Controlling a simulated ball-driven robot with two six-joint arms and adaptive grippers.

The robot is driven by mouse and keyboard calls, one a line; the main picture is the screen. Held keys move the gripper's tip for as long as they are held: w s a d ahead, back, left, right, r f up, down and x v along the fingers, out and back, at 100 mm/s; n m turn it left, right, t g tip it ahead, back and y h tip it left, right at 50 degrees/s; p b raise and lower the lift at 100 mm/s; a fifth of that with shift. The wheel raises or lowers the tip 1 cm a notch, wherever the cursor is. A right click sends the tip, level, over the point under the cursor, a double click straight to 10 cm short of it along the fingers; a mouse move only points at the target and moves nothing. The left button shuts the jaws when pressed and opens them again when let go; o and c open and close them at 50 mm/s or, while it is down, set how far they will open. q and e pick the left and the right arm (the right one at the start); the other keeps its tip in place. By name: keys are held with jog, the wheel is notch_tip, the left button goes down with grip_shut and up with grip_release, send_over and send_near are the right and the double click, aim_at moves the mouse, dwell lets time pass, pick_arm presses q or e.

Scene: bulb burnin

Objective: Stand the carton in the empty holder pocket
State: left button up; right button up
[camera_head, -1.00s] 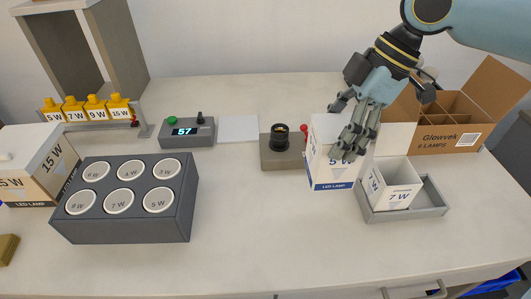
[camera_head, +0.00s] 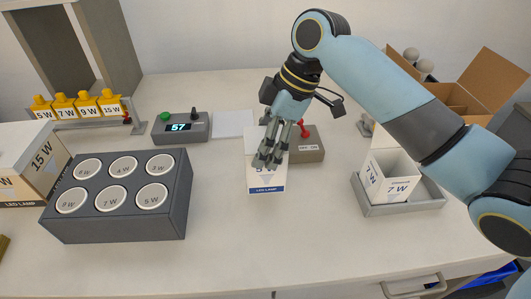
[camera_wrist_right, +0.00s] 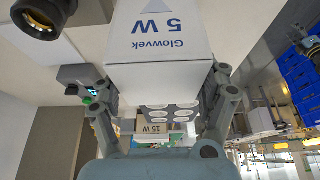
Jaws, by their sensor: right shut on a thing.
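My right gripper (camera_head: 272,150) is shut on a white carton (camera_head: 267,181) marked 5 W with a blue lower band. The carton looks upright; I cannot tell whether its base touches the table. In the right wrist view the carton (camera_wrist_right: 157,45) sits between the fingers (camera_wrist_right: 165,100), its print upside down. A grey tray (camera_head: 402,209) on the right holds a white 7 W carton (camera_head: 388,182) with a raised flap. The tray's right part looks empty. My left gripper is not in view.
A grey block (camera_head: 120,225) with several round-topped pockets stands left, near a large 15 W carton (camera_head: 48,168). A display box (camera_head: 180,127) and a socket unit (camera_head: 308,150) with a red lever stand behind. A brown divided box (camera_head: 490,80) is at back right. The front middle table is clear.

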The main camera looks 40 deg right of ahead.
jog(key=shift+s+f, duration=0.1)
jog(key=shift+f, duration=1.65)
jog(key=o, duration=1)
jog(key=shift+f, duration=0.1)
